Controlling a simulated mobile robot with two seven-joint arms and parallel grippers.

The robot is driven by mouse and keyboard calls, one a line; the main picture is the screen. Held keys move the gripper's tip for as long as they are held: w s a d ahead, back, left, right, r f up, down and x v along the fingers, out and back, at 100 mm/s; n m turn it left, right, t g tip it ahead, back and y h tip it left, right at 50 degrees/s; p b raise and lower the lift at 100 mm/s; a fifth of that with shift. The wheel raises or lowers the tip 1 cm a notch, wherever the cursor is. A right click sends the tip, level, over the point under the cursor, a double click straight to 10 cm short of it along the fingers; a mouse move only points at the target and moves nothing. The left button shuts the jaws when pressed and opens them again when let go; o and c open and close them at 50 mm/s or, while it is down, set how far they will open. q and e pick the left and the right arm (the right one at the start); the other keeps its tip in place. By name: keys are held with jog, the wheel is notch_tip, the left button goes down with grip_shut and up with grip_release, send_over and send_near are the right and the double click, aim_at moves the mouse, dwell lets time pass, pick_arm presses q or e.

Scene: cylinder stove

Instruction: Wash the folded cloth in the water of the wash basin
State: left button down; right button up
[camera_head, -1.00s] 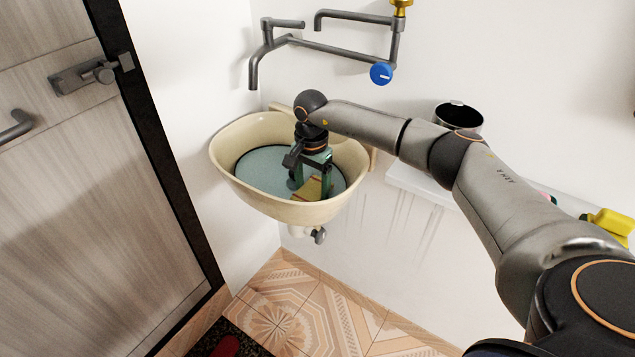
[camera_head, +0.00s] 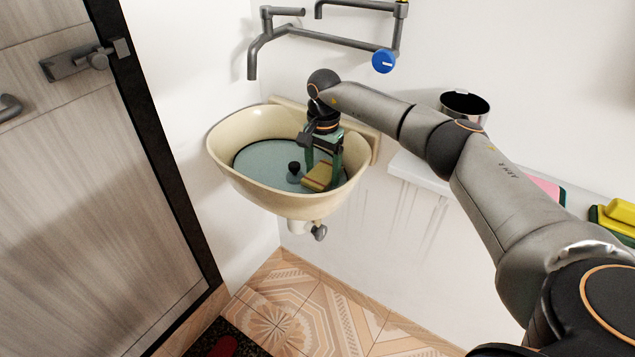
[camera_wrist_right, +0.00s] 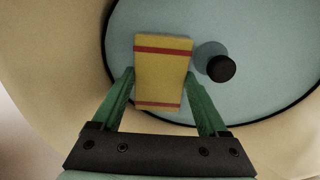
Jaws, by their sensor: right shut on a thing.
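The wash basin (camera_head: 228,162) is a cream bowl on the wall, with blue-grey water (camera_head: 262,160) in it. My right gripper (camera_head: 322,168) reaches down into the basin, on its right side, with green fingers. It is shut on the folded cloth (camera_head: 317,180), which is yellow with red stripes. In the right wrist view the cloth (camera_wrist_right: 162,72) lies between the two fingers, over the water. I cannot tell how deep it sits in the water. My left gripper is not in view.
A black round knob (camera_head: 294,167) stands in the basin left of the cloth. A grey tap (camera_head: 252,62) with a blue handle (camera_head: 383,62) hangs above. A dark pot (camera_head: 465,104), a pink item (camera_head: 545,190) and a yellow-green sponge (camera_head: 617,212) are on the right shelf.

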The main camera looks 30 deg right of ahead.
aim_at(322, 176)
jog(key=shift+d, duration=0.25)
